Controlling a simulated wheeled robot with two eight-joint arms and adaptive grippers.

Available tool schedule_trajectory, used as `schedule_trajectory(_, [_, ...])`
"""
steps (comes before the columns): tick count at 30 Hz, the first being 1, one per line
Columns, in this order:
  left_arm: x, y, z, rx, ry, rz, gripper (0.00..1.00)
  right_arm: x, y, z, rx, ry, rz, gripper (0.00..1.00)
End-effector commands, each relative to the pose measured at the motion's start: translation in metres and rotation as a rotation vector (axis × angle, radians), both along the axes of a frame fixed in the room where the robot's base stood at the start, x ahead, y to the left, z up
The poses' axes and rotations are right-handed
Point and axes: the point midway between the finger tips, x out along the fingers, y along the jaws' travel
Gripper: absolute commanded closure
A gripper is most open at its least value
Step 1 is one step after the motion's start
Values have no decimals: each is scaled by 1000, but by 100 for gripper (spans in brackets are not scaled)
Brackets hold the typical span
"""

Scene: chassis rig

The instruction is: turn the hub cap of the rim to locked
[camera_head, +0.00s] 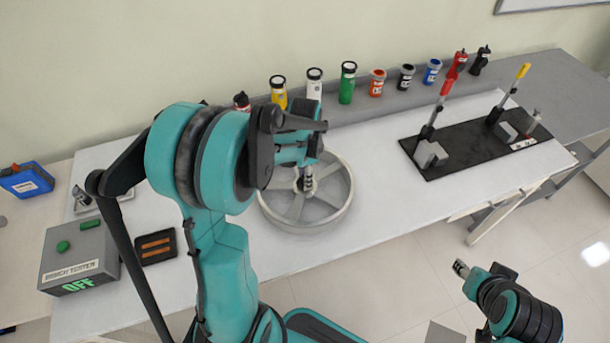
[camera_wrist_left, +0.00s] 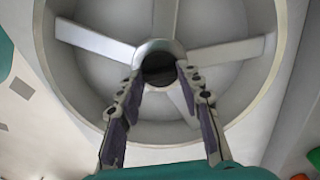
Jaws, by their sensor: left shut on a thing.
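The grey spoked rim (camera_head: 338,212) lies flat on the white table, and it fills much of the left wrist view (camera_wrist_left: 88,38). Its dark round hub cap (camera_wrist_left: 158,66) sits at the centre inside a silver ring. My left gripper (camera_head: 307,184) reaches down to the middle of the rim. In the left wrist view its two fingers (camera_wrist_left: 160,78) stand on either side of the cap, shut on it. In the head view the gripper mostly hides the cap, and no lock marking is readable. My right gripper (camera_head: 461,268) hangs away from the table at the lower right, its jaws too small to judge.
A grey switch box (camera_head: 78,262) reading OFF and a dark tray (camera_head: 155,246) are at the left. Several bottles, such as the green one (camera_head: 347,84), line the back. A black board (camera_head: 472,140) with clamps lies right. The table between rim and board is clear.

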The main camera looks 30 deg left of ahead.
Motion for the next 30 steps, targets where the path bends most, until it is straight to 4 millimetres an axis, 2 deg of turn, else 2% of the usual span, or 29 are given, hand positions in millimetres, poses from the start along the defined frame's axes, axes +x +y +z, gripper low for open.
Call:
schedule_trajectory(3, [0,0,0,1,1,-1,93,0,0,0,0,0,0,60])
schedule_trajectory(4, [0,0,0,1,1,-1,62,0,0,0,0,0,0,60])
schedule_trajectory(6, [0,0,0,0,0,-1,43,0,0,0,0,0,0,60])
schedule_trajectory(15, [0,0,0,0,0,0,43,0,0,0,0,0,0,60])
schedule_trajectory(19, [0,0,10,0,0,1,43,0,0,0,0,0,0,60])
schedule_trajectory(23, [-1,0,33,0,0,1,43,0,0,0,0,0,0,60])
schedule_trajectory(30, [0,0,86,0,0,0,43,0,0,0,0,0,0,60])
